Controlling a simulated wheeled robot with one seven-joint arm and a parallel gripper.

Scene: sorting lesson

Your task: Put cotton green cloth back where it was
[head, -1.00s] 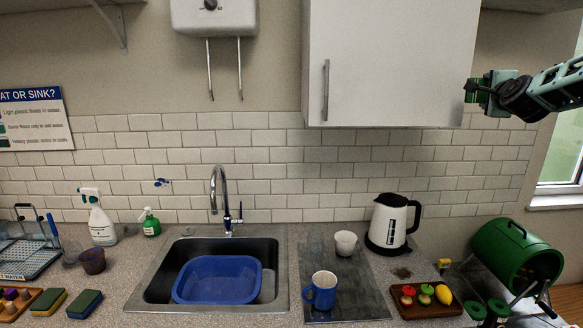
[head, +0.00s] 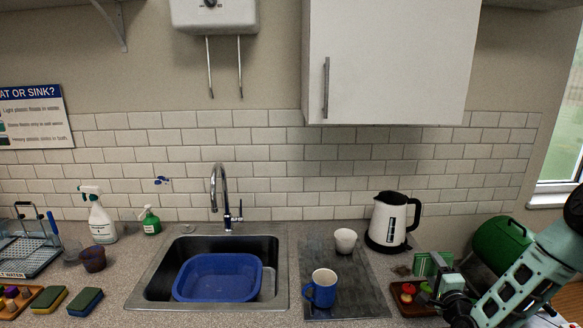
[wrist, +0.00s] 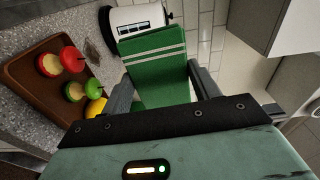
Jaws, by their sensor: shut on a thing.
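My gripper (head: 432,278) is shut on the green cloth (wrist: 158,68), a folded piece with pale stripes near one end. In the head view the cloth (head: 432,263) shows at the right, above the wooden board of fruit. In the wrist view the cloth stands up between my two fingers, in front of the white kettle (wrist: 130,18). I cannot tell whether the cloth touches anything but my fingers.
The kettle (head: 390,222) stands behind, a green drum (head: 497,243) at right. A blue mug (head: 321,289) and white cup (head: 345,240) stand on the dark mat (head: 345,304). The blue basin (head: 218,280) sits in the sink.

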